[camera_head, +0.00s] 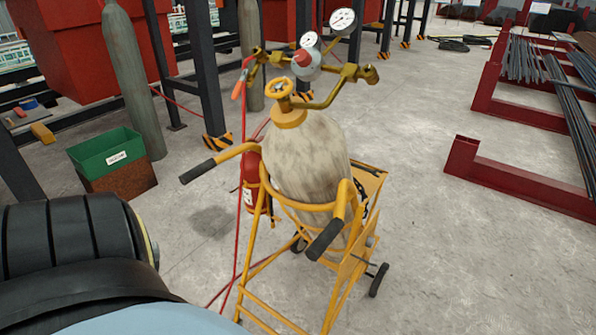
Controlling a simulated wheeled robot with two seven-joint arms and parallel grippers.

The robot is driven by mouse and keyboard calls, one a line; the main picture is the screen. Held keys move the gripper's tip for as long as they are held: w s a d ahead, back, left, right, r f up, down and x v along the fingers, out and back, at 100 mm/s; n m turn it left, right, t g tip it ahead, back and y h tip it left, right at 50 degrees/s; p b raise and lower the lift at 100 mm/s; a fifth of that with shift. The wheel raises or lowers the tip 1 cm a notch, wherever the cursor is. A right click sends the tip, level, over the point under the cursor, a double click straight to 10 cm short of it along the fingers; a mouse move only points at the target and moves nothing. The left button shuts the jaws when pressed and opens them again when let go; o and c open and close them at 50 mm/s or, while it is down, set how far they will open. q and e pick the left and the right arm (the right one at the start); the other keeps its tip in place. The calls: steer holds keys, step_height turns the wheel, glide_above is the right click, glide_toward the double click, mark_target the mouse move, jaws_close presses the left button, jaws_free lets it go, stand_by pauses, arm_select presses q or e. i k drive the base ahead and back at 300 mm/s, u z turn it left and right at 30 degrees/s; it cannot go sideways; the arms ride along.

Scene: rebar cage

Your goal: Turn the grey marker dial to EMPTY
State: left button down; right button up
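A yellow cylinder trolley (255,294) stands in the middle of the view and carries a worn, pale gas cylinder (305,155). On top is a brass valve with a yellow handwheel (279,88). Above it sits a round grey regulator body (311,70) with a red part (302,57) on its face. Two white-faced gauges (342,21) stand above that. I cannot make out a grey marker dial or the word EMPTY at this size. Neither of my grippers is in view; a black, rounded part of my own body fills the lower left corner.
A red fire extinguisher (251,181) hangs on the trolley's left side, with a red hose (239,205) running down to the floor. A green bin (105,152) and a tall grey cylinder (133,80) stand left. Red racks (510,177) with rebar lie right. Floor (450,270) is clear at the lower right.

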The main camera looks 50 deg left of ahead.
mark_target(370, 241)
steer(key=u, duration=1)
steer(key=i, duration=0.45)
steer(key=u, duration=0.05)
